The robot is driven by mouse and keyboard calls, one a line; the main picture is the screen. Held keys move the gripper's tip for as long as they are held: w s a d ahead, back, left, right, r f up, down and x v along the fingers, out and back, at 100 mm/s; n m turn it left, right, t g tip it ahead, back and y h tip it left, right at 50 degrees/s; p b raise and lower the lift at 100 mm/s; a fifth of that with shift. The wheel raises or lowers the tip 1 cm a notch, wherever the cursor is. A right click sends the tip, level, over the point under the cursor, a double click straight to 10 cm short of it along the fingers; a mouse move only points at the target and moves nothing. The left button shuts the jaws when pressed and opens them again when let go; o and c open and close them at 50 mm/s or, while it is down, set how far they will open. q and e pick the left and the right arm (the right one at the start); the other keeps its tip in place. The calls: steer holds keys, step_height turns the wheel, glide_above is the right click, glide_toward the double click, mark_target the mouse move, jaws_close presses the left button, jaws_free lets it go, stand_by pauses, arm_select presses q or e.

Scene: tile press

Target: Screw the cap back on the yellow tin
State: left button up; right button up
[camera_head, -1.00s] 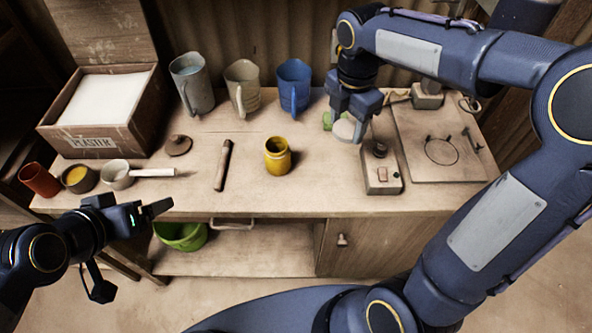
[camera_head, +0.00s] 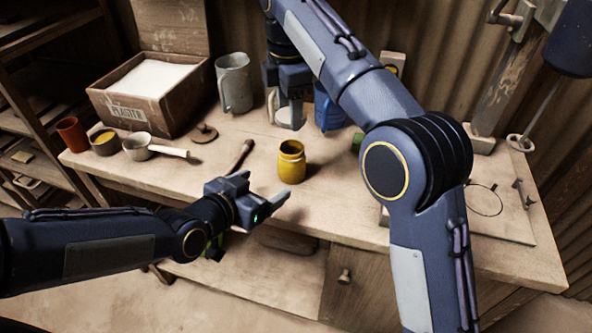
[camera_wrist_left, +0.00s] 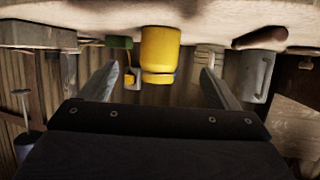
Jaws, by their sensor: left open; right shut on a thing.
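The yellow tin (camera_head: 291,164) stands upright and uncapped on the workbench. My left gripper (camera_head: 264,190) is open and empty in front of the tin, toward the bench's front edge. In the left wrist view, which is upside down, the tin (camera_wrist_left: 160,48) appears between and beyond the two open fingers (camera_wrist_left: 158,86), apart from them. My right gripper (camera_head: 289,96) is shut on a pale round piece (camera_head: 289,118), apparently the cap, held above and behind the tin. Part of this piece is hidden by the fingers.
A dark wooden stick (camera_head: 240,156) lies left of the tin. A grey pitcher (camera_head: 234,84) and a blue pitcher (camera_head: 327,110) stand behind. A plaster box (camera_head: 150,108), small cups and a handled pot (camera_head: 138,147) are at left. My right arm hides part of the right side.

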arm_select(q)
steer(key=x, duration=1.2)
steer(key=c, duration=1.4)
steer(key=shift+a, duration=0.1)
steer(key=shift+c, duration=0.3)
arm_select(e)
glide_above(291, 157)
steer(key=w, duration=0.3)
steer(key=shift+s+a+f, duration=0.1)
steer(key=shift+s+f, duration=0.05)
steer(key=shift+f, duration=1.1)
steer(key=shift+s+a+f, duration=0.1)
steer(key=shift+f, duration=1.1)
steer(key=shift+f, duration=0.1)
steer(key=shift+f, duration=0.8)
steer(key=shift+f, duration=0.55)
